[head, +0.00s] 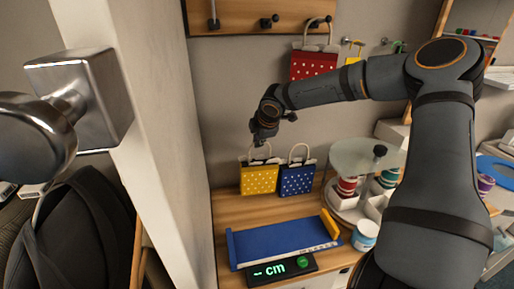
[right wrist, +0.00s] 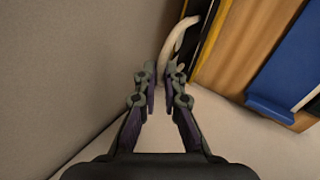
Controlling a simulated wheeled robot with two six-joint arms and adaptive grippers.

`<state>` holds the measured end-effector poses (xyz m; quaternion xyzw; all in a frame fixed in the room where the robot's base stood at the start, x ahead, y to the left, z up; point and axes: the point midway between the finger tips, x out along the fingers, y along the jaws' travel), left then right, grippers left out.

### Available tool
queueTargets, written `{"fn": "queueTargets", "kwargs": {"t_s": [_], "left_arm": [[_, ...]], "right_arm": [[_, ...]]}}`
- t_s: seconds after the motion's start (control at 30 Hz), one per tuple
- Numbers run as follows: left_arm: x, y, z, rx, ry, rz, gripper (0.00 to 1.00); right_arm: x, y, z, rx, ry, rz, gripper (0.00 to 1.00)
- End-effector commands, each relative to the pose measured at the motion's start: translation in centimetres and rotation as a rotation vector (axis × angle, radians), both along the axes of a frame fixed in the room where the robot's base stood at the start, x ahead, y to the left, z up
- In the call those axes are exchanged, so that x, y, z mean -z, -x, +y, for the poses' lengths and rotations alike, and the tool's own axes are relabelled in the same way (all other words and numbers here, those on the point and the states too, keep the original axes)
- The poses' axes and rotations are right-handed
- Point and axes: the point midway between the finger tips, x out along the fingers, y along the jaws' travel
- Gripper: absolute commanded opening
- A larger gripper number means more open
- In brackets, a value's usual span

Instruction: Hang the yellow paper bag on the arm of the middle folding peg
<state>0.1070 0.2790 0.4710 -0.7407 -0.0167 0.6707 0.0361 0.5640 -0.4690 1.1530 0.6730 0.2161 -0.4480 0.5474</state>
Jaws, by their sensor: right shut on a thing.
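The yellow paper bag (head: 259,180) has white dots and a pale loop handle, and it stands upright on the wooden counter. My right gripper (head: 262,143) is just above it, shut on the pale handle (right wrist: 177,40), which shows between the fingertips (right wrist: 164,78) in the right wrist view. Part of the bag's yellow rim (right wrist: 208,38) shows there too. The middle folding peg (head: 269,21) is dark and sits on the wooden wall board (head: 240,20), high above the bag. It appears empty. My left gripper is out of view.
A blue dotted bag (head: 297,180) stands close beside the yellow one. A red dotted bag (head: 314,65) hangs at the board's right peg. A blue measuring board (head: 280,241), a "cm" display (head: 281,269) and a tiered stand (head: 368,157) occupy the counter. A pale wall edge (head: 150,130) stands left.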

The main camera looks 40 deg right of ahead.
Motion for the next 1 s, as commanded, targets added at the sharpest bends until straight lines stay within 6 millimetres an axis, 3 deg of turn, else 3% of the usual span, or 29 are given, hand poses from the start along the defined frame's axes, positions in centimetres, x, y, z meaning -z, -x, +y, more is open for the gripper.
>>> {"fn": "queueTargets", "kwargs": {"t_s": [0.13, 0.27, 0.37, 0.57, 0.6, 0.77, 1.0], "left_arm": [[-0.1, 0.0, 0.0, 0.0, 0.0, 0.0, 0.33], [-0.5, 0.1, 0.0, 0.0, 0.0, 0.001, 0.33], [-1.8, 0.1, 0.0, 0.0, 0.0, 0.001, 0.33], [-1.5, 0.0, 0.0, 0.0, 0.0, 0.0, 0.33], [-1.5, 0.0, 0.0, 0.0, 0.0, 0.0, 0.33], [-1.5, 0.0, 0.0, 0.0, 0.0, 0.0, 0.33], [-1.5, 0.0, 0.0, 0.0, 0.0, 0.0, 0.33]], "right_arm": [[0.4, -0.4, -0.1, 0.0, 0.003, 0.001, 0.0], [2.5, -0.8, -0.1, -0.002, 0.0, 0.003, 0.0], [3.1, -0.8, -0.1, -0.003, 0.001, 0.002, 0.0], [3.6, -0.8, -0.1, -0.002, -0.002, -0.002, 0.0], [3.7, -0.8, -0.1, -0.002, -0.002, -0.001, 0.11], [3.6, -0.8, -0.1, -0.001, -0.002, -0.001, 0.31], [3.6, -0.8, -0.1, -0.001, -0.002, -0.001, 0.31]]}}
